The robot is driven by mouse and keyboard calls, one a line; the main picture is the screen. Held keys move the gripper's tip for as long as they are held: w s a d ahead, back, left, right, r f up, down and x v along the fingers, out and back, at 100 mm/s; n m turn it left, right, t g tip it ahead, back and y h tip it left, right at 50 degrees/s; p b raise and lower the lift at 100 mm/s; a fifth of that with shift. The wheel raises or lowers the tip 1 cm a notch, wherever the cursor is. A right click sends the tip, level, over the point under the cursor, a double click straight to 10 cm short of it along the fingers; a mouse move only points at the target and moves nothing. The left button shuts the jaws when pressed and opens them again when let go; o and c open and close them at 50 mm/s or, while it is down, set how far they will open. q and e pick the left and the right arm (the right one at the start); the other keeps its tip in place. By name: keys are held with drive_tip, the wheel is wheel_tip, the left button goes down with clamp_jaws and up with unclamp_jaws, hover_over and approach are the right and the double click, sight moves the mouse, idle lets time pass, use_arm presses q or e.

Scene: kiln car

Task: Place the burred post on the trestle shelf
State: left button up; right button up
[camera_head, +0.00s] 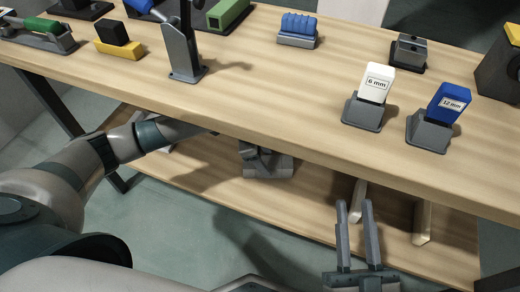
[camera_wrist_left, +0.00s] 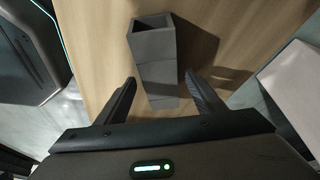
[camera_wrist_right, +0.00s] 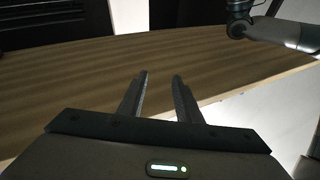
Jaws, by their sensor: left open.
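A dark grey, square, hollow post (camera_wrist_left: 153,67) is in the left wrist view, above a wooden surface (camera_wrist_left: 105,35). It lies between the two spread fingers of my left gripper (camera_wrist_left: 160,78), with a gap on each side. I cannot make out any burr. In the head view my left arm reaches under the bench top; at its end a grey shape (camera_head: 268,165) shows over the lower shelf (camera_head: 210,180), where I cannot separate gripper from post. My right gripper (camera_head: 354,204) is open and empty in front of the bench, its fingers apart in the right wrist view (camera_wrist_right: 161,75).
The bench top (camera_head: 270,95) overhangs the lower shelf. On it stand a white 6 mm block (camera_head: 377,80) and a blue 12 mm block (camera_head: 449,101) in grey holders, and a grey stand (camera_head: 181,50). Pale uprights (camera_head: 423,223) stand on the lower shelf at the right.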

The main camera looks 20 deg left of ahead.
sight(268, 162)
use_arm(q)
drive_tip(key=v, duration=0.3)
drive_tip(key=shift+r+p, duration=0.25)
drive_tip(key=shift+p, duration=0.15)
drive_tip(key=shift+v, duration=0.95)
use_arm(e)
drive_tip(key=shift+w+d+f+g+h, duration=0.1)
drive_tip(key=shift+w+f+g+h, duration=0.15)
drive_tip(key=shift+f+g, duration=0.4)
drive_tip(key=shift+w+d+f+g+h, duration=0.15)
drive_tip(key=shift+w+f+g, duration=0.2)
drive_tip(key=shift+f, duration=0.55)
drive_tip(key=shift+w+a+f+g+h, duration=0.1)
drive_tip(key=shift+w+f+g+h, duration=0.1)
drive_tip(key=shift+f+g, duration=0.45)
drive_tip(key=shift+f+t, duration=0.15)
drive_tip(key=shift+t, duration=0.1)
